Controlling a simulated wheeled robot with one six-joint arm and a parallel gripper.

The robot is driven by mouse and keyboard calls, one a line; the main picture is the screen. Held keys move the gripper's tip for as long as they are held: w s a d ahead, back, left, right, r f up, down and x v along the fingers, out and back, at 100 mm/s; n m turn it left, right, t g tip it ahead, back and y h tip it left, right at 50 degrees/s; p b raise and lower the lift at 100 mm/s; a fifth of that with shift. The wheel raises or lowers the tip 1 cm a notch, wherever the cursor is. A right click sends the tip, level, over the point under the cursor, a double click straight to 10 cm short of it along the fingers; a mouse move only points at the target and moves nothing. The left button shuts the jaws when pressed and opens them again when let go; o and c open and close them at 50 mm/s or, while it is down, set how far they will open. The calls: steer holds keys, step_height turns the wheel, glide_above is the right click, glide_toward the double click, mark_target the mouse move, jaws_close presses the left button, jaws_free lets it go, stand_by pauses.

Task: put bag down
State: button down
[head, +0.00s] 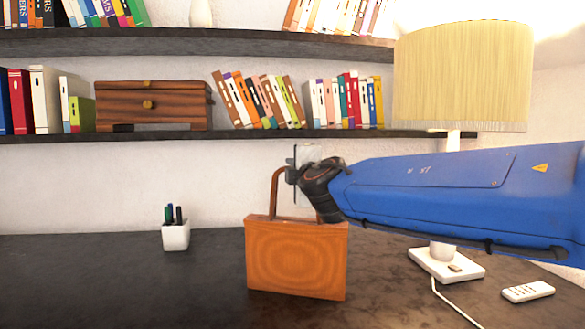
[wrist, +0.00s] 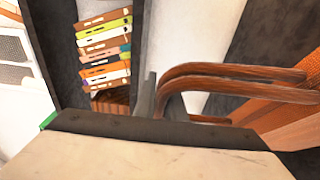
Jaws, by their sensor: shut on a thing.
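An orange-brown bag (head: 296,262) with a curved brown handle (head: 276,192) is upright at the dark tabletop (head: 120,285) in the head view. I cannot tell whether its bottom touches the surface. My gripper (head: 292,174) is at the top of the handle and shut on it. In the wrist view the bag's handle (wrist: 235,72) runs from the gripper fingers (wrist: 158,97) to the bag body (wrist: 290,115) at the right. Part of the handle's right side is hidden behind my gripper in the head view.
A white pen cup (head: 176,236) stands left of the bag. A lamp (head: 462,78), its white base (head: 446,265) and a remote (head: 528,291) are at the right. A shelf (head: 50,138) with books and a wooden box (head: 153,105) is above. The table's left front is clear.

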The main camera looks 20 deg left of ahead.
steer(key=c, duration=1.8)
jaws_free()
steer(key=shift+f, duration=0.1)
steer(key=v, duration=1.2)
